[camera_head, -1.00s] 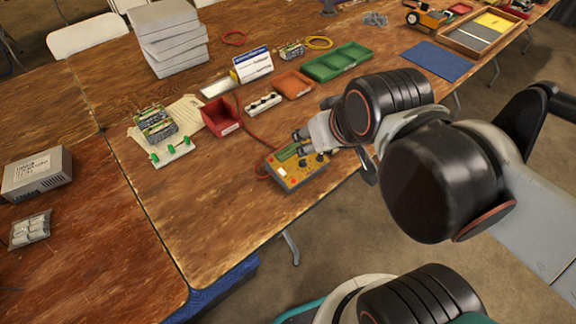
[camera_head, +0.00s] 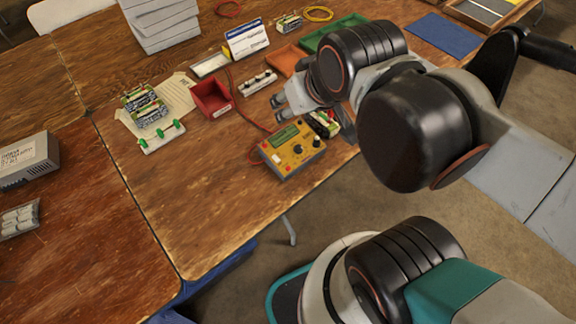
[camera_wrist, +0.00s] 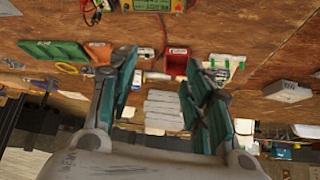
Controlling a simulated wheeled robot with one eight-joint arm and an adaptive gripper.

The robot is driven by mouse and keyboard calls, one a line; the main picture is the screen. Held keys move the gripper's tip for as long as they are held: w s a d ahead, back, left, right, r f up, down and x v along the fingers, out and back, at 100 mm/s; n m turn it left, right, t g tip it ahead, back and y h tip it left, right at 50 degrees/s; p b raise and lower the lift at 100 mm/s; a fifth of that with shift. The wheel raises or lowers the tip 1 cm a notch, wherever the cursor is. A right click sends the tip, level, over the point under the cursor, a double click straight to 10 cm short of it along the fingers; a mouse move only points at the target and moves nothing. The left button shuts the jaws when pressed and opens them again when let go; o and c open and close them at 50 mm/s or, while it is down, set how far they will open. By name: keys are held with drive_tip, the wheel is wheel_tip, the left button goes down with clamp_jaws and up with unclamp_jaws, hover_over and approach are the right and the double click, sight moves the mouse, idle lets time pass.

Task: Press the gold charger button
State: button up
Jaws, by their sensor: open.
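The gold charger (camera_head: 292,150) lies near the table's front edge, with a greenish display, two black knobs and a small pale button (camera_head: 276,158) at its lower left. My gripper (camera_head: 276,106) is beyond the charger, apart from it, its fingers pointing left. In the wrist view my gripper (camera_wrist: 160,75) is open with nothing between its fingers. The charger (camera_wrist: 152,5) is cut off at that view's top edge, its button out of sight.
A battery pack (camera_head: 324,124) sits right beside the charger, near my arm. A red bin (camera_head: 212,98), white strip (camera_head: 257,82) and orange tray (camera_head: 287,58) lie farther back. A red cable (camera_head: 246,118) runs to the charger. Table in front-left is clear.

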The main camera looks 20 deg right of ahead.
clamp_jaws()
idle(1.2)
